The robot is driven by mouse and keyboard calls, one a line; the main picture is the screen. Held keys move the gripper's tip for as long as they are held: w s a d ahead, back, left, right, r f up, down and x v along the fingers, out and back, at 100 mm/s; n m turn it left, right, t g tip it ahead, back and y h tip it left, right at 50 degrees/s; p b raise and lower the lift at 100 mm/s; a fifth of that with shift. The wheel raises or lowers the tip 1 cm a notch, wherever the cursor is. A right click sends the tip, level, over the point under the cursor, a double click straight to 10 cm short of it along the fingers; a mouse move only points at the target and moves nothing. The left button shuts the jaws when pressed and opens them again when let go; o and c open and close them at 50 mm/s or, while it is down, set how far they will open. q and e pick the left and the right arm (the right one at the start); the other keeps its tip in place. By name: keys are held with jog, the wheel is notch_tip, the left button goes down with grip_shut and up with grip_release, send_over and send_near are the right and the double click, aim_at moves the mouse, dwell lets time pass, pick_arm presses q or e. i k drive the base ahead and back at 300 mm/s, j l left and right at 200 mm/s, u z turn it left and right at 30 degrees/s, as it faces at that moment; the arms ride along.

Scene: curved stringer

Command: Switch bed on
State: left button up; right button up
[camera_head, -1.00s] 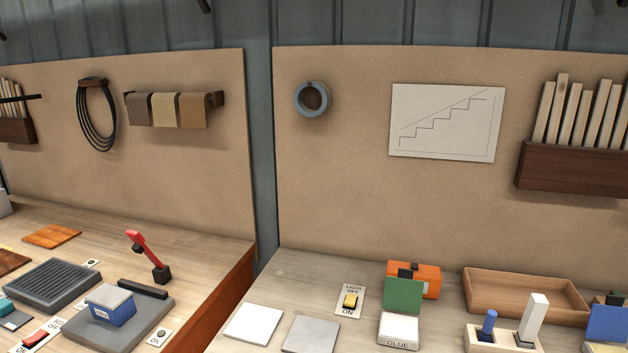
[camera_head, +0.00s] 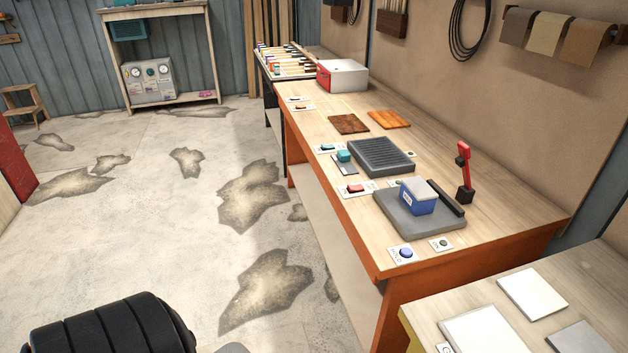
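The workbench (camera_head: 500,212) carries several labelled switches, too small to read for certain. A red rocker switch (camera_head: 355,189) on a white plate sits at its front edge. A teal switch (camera_head: 326,148) sits farther along the same edge. A dark grey slatted bed (camera_head: 380,157) lies behind them. A grey plate (camera_head: 388,212) nearer me bears a blue box (camera_head: 418,202) and a black bar. I cannot tell which piece the task calls the bed, or whether it is on. Neither of my grippers is in view.
A red lever (camera_head: 463,172) stands behind the grey plate. A blue button (camera_head: 405,253) is at the near corner. Another bench with white slabs (camera_head: 532,294) is at the lower right. The stained floor (camera_head: 190,230) left of the bench is open.

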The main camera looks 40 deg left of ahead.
aim_at(358, 187)
jog(key=u, duration=1.15)
